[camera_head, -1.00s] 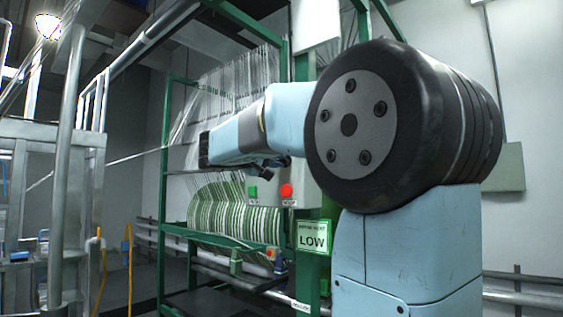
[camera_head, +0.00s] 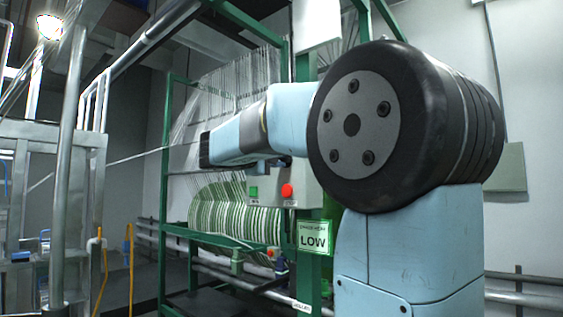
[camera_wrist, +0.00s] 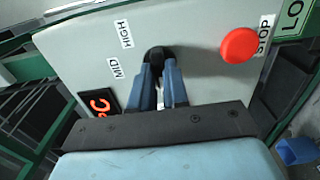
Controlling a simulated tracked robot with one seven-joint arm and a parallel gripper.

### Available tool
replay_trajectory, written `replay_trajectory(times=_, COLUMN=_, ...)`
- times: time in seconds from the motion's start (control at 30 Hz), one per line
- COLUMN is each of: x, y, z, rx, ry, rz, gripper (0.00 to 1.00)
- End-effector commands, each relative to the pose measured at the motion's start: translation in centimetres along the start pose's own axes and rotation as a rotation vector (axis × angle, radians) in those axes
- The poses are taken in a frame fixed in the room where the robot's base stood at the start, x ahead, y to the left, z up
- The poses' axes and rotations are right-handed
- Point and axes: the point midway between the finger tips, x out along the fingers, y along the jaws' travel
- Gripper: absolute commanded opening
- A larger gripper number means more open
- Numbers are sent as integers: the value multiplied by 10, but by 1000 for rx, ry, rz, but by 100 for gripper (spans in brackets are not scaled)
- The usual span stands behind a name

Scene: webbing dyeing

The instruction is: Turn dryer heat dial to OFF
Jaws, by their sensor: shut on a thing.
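The dryer heat dial is a dark round knob (camera_wrist: 156,56) on a light grey control panel (camera_wrist: 195,30) in the wrist view. My gripper (camera_wrist: 162,70) is shut on the dial, with one blue finger on each side of it. The fingers hide much of the knob, so its pointer cannot be read. Labels HIGH (camera_wrist: 126,34) and MID (camera_wrist: 116,69) stand left of the dial. No OFF label shows. In the head view the panel (camera_head: 270,200) is partly behind my arm, and the dial is hidden.
A red STOP button (camera_wrist: 239,45) is close to the right of the dial. A lit red display (camera_wrist: 100,101) is at the panel's lower left. A green frame (camera_head: 168,200) with striped webbing (camera_head: 225,218) stands behind.

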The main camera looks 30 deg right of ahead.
Motion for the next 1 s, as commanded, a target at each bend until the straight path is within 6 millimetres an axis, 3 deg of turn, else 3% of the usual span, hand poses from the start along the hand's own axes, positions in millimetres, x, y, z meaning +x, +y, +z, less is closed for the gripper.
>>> replay_trajectory(times=0.23, x=-2, y=-4, z=-5, rx=-6, ry=10, rz=-5, gripper=0)
replay_trajectory(times=0.27, x=-2, y=-4, z=-5, rx=-6, ry=10, rz=-5, gripper=18)
replay_trajectory(times=0.5, x=-1, y=-2, z=-2, rx=-3, ry=4, rz=-3, gripper=40)
replay_trajectory(times=0.8, x=-3, y=-1, z=-1, rx=0, ry=2, rz=-1, gripper=40)
replay_trajectory(times=1.0, x=-26, y=-1, z=-2, rx=0, ry=4, rz=-1, gripper=40)
